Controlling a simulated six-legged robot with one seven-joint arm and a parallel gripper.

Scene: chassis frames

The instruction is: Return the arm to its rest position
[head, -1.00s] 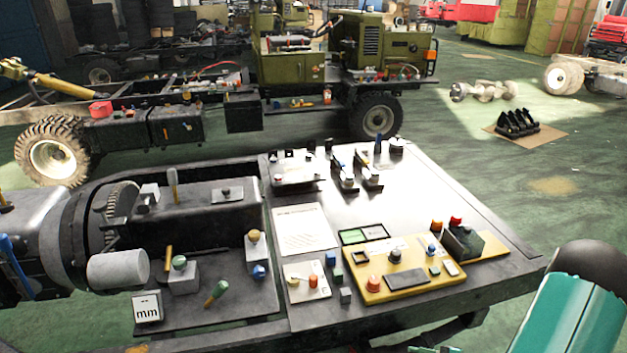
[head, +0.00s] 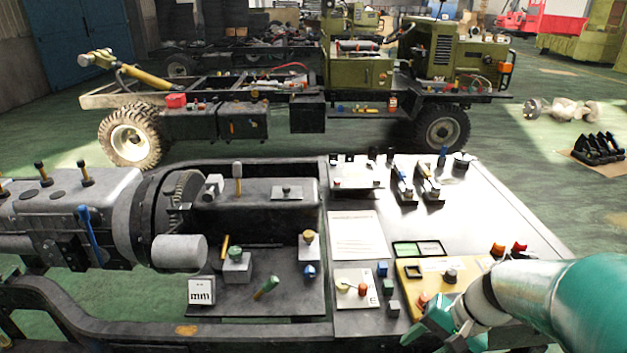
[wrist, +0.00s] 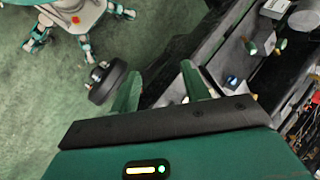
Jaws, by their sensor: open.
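My arm enters the head view from the lower right, teal and white. My gripper (head: 432,322) hangs near the front edge of the bench, in front of the yellow control panel (head: 412,270). In the wrist view my gripper (wrist: 160,85) shows two green fingers spread apart with nothing between them. Beyond the fingers are the dark bench edge and the green floor. My own body and legs show at the upper left of the wrist view.
The workbench (head: 500,215) carries a paper sheet (head: 358,235), a small panel with knobs (head: 355,300) and a machine with a grey cylinder (head: 180,252). An olive truck chassis (head: 360,70) stands behind.

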